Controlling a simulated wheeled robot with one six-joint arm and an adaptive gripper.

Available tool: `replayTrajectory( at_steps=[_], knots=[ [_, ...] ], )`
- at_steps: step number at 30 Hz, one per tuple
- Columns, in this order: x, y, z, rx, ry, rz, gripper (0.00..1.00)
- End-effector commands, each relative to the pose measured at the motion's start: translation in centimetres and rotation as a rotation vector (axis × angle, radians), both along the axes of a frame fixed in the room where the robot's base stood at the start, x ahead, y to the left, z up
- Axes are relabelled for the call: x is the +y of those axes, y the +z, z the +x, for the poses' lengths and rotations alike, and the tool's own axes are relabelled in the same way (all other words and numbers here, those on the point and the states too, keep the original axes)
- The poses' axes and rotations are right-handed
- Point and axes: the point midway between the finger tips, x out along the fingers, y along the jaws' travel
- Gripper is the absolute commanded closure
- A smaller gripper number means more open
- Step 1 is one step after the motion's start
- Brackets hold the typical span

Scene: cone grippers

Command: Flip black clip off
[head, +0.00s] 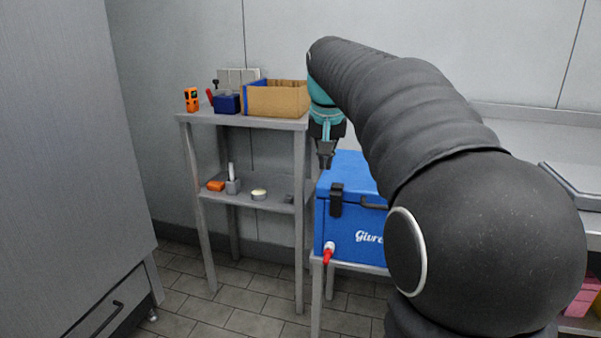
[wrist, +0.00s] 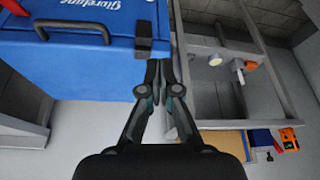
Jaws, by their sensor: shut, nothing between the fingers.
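The black clip (head: 336,199) is on the front of the blue cooler (head: 342,234), near its left end, across the seam under the lid. My gripper (head: 326,160) points down above the cooler's left end, a little above and left of the clip. In the wrist view the clip (wrist: 143,37) lies just beyond the fingertips of my gripper (wrist: 160,65), on the cooler (wrist: 85,60). The fingers are together and hold nothing. I cannot tell whether they touch the clip or cooler.
A metal shelf (head: 245,119) beside the cooler holds a cardboard box (head: 276,99), a blue bin (head: 227,103) and an orange device (head: 191,99). Small items lie on its lower level. A red tap (head: 328,252) sticks out of the cooler's front. A black handle (head: 373,203) is right of the clip.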

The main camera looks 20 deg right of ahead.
Motion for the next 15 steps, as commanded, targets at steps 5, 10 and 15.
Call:
replayTrajectory(
  at_steps=[5,10,15],
  knots=[
    [-3.7,0.5,5.8,0.023,-0.094,0.005,1.0],
    [-6.3,0.2,9.1,0.035,-0.161,0.009,1.0],
    [-7.5,-0.1,10.4,0.04,-0.193,0.011,1.0]
  ],
)
